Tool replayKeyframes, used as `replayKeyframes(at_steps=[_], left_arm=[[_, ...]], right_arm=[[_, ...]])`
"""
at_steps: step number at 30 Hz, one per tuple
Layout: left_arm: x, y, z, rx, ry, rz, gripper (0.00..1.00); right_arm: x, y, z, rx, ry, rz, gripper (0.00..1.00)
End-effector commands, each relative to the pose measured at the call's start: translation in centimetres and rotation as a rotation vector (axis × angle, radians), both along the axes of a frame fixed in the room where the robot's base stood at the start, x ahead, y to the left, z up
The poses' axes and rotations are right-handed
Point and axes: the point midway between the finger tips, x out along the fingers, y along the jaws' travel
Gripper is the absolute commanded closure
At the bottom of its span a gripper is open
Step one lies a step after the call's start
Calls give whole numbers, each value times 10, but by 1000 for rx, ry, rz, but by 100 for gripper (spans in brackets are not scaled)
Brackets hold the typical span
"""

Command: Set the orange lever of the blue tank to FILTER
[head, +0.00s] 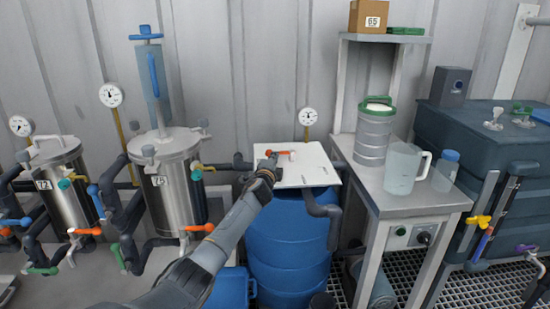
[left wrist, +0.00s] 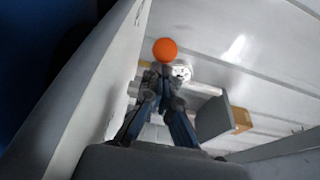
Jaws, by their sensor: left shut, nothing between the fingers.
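The blue tank (head: 290,235) stands at the middle, with a white panel (head: 310,172) on top. An orange lever (head: 283,153) lies near the panel's back left part, pointing roughly sideways; I cannot read any FILTER marking. My left gripper (head: 268,162) is at the left part of the panel, right by the lever's left end. In the left wrist view its fingers (left wrist: 160,82) are shut and empty, with the lever's round orange end (left wrist: 165,50) just beyond the fingertips. I cannot tell whether they touch. My right gripper is not in view.
A steel vessel (head: 178,190) with pipes and an orange-handled valve stands left of the tank. A steel bench (head: 410,200) with a jug (head: 404,168) and a canister (head: 373,138) stands close on the right. A gauge (head: 308,117) rises behind the panel.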

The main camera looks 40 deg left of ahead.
Motion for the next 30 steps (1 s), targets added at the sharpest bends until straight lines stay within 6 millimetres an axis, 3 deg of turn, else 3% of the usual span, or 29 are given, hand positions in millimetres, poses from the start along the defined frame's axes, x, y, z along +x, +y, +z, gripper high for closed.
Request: replayKeyframes(at_steps=[1, 11, 17, 30], left_arm=[[-5, 16, 11, 8, -7, 29, 100], [-10, 14, 12, 11, -8, 30, 100], [-29, -1, 8, 12, -4, 21, 100], [-89, -47, 5, 8, -2, 2, 100]], right_arm=[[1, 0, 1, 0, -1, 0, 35], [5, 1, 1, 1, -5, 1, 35], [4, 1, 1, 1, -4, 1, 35], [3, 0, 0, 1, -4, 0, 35]])
